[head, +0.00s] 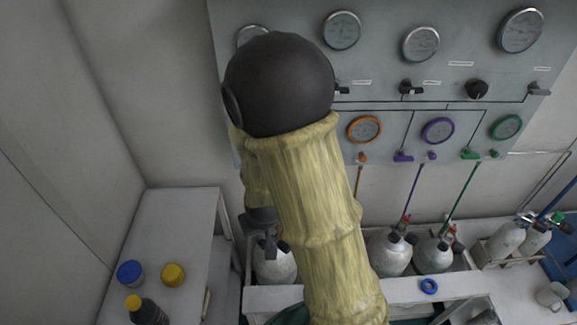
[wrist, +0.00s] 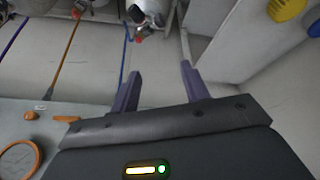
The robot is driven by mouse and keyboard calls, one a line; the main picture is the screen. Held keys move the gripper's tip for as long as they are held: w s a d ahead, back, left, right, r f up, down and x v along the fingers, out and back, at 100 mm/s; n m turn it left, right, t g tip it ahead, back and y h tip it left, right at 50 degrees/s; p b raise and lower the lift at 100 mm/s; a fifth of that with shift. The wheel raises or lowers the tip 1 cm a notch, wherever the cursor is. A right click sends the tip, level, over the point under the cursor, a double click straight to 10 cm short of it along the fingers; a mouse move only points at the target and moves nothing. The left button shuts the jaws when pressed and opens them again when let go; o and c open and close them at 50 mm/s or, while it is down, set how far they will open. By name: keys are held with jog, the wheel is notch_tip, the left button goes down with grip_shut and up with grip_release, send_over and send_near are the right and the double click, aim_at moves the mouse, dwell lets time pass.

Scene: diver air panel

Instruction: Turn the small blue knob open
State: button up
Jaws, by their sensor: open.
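The small blue knob is not visible in either view; my arm covers the left part of the panel (head: 455,70) in the head view. My gripper (head: 269,246) shows as a dark shape beside my forearm, pointing down above a grey cylinder (head: 274,268). In the wrist view my gripper (wrist: 160,70) is open, with two purple-grey fingers apart and nothing between them. A thin blue line (wrist: 125,55) runs just left of the fingers to a cylinder top (wrist: 145,12).
Orange (head: 364,129), purple (head: 438,131) and green (head: 506,127) gauges sit on the panel with small knobs below. A side table (head: 190,225) at left holds blue- and yellow-lidded jars and a bottle. Several cylinders stand below the panel.

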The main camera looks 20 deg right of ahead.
jog(key=s+d+r+m+g, duration=0.1)
jog(key=s+d+r+g, duration=0.1)
jog(key=s+d+r, duration=0.2)
jog(key=s+r, duration=0.3)
jog(key=r, duration=0.1)
jog(key=shift+s+y+b, duration=0.3)
jog(key=shift+s, duration=0.05)
jog(key=shift+c, duration=0.5)
